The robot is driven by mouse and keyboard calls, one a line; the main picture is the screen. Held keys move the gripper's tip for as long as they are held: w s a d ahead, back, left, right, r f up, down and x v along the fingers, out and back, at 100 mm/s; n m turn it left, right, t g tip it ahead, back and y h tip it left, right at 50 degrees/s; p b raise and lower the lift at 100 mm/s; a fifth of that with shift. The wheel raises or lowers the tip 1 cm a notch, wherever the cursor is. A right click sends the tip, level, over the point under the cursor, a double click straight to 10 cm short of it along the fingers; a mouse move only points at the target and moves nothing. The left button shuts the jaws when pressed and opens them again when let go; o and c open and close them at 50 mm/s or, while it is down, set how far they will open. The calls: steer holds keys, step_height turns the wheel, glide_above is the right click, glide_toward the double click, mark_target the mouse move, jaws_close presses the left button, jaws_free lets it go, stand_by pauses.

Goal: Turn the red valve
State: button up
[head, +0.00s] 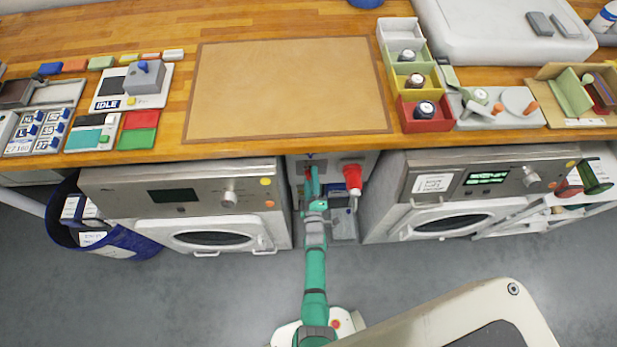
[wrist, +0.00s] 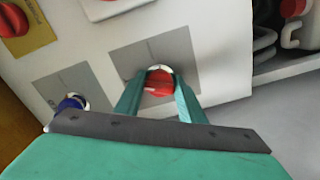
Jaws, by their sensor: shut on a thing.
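The red valve (wrist: 158,84) is a round red knob with a pale rim, set on a grey plate on a white panel. In the wrist view my gripper (wrist: 159,80) has one finger on each side of the knob and is shut on it. In the head view my gripper (head: 312,175) reaches the panel between the two machines. There the gripper largely hides the valve.
In the wrist view a blue knob (wrist: 72,102) sits on a neighbouring grey plate, and another red knob (wrist: 12,19) on a yellow plate. In the head view a larger red fitting (head: 353,177) juts out close right of my gripper. The wooden counter (head: 235,148) overhangs.

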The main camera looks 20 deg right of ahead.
steer(key=n, duration=0.5)
steer(key=shift+w+a+r, duration=0.15)
steer(key=shift+a, duration=0.1)
steer(key=shift+n, duration=0.3)
steer(key=o, duration=0.9)
steer(key=shift+o, duration=0.7)
steer(key=shift+d, duration=0.1)
steer(key=shift+d, duration=0.1)
steer(key=v, duration=1.1)
